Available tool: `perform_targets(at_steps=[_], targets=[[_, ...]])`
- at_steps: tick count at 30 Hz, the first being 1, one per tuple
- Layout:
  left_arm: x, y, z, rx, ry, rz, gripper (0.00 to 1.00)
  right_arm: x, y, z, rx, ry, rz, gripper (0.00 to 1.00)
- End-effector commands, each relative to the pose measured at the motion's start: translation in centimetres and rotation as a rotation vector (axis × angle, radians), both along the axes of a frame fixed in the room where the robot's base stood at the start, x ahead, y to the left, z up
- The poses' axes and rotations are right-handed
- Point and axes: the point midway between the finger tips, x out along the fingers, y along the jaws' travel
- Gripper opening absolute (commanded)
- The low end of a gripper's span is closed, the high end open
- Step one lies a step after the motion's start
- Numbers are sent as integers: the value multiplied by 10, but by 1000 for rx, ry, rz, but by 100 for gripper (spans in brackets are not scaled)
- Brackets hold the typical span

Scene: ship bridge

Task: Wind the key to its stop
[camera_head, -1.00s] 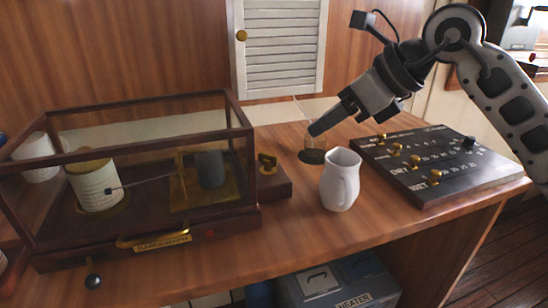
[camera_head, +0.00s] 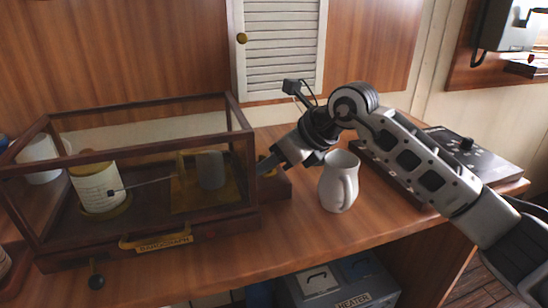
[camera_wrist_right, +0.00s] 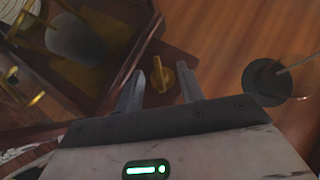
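The brass key (camera_wrist_right: 161,76) stands on a small dark wooden block (camera_head: 279,188) at the right end of the glazed barograph case (camera_head: 150,240). In the head view my right gripper (camera_head: 266,170) is at the key and hides most of it. In the right wrist view the two fingers of my right gripper (camera_wrist_right: 160,70) are spread, one on each side of the key. Gaps show between the key and both fingers, so it is not gripped. My left gripper is in neither view.
A white jug (camera_head: 338,183) stands just right of my right gripper, close to my arm. A glass with a dark base (camera_wrist_right: 268,82) shows right in the wrist view.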

Motion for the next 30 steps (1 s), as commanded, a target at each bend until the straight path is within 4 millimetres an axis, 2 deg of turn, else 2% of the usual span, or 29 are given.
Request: perform_targets(at_steps=[4, 8, 9, 16, 24, 30], targets=[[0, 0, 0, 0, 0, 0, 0, 0, 0, 0, 0, 0, 0, 38], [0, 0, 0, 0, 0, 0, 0, 0, 0, 0, 0, 0, 0, 2], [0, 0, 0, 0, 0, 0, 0, 0, 0, 0, 0, 0, 0, 0], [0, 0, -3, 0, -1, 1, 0, -1, 0, -1, -4, -1, -35, 0], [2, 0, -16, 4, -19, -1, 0, -4, 3, -4, -4, -3, -275, 0], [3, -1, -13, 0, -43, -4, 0, -4, 4, -1, -2, -2, -397, 0]])
